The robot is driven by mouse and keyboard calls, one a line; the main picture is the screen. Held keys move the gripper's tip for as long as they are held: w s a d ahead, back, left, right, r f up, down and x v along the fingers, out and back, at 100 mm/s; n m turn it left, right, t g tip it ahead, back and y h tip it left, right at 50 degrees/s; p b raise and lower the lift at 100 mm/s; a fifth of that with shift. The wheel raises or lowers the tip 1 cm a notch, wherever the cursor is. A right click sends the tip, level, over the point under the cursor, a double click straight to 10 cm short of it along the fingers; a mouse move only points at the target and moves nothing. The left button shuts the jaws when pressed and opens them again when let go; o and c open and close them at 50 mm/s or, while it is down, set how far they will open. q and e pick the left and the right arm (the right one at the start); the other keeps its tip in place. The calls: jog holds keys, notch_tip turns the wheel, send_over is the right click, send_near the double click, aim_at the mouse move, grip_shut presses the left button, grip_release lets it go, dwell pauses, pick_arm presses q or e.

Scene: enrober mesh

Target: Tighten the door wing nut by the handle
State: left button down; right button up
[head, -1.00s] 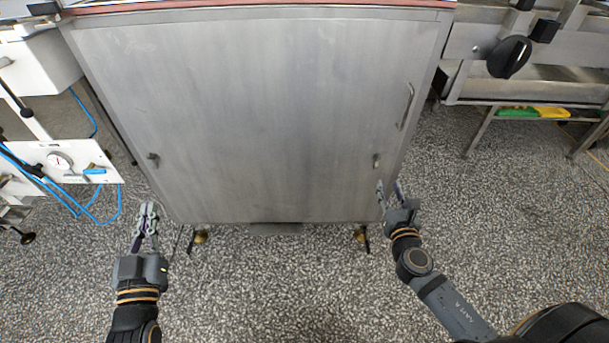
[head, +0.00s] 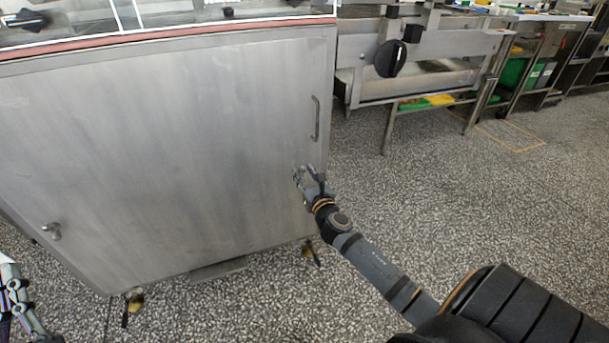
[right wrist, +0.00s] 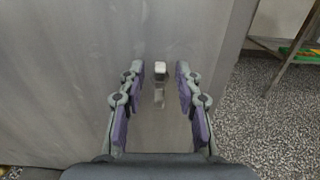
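The steel door (head: 170,140) fills the left of the head view. Its vertical bar handle (head: 315,118) is near the right edge. The wing nut by the handle (right wrist: 160,69) shows in the right wrist view as a small pale metal piece on the door. I cannot make it out in the head view, where my right gripper (head: 308,177) covers that spot. In the right wrist view the right gripper (right wrist: 160,74) is open, with one finger on each side of the nut and gaps between. My left gripper (head: 18,295) is partly cut off at the lower left.
Another wing nut (head: 52,231) sits at the door's lower left. A steel machine with a black knob (head: 390,58) stands to the right, with green and yellow items (head: 428,102) on its shelf. The speckled floor (head: 430,200) right of the door is clear.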

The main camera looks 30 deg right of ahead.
grip_shut()
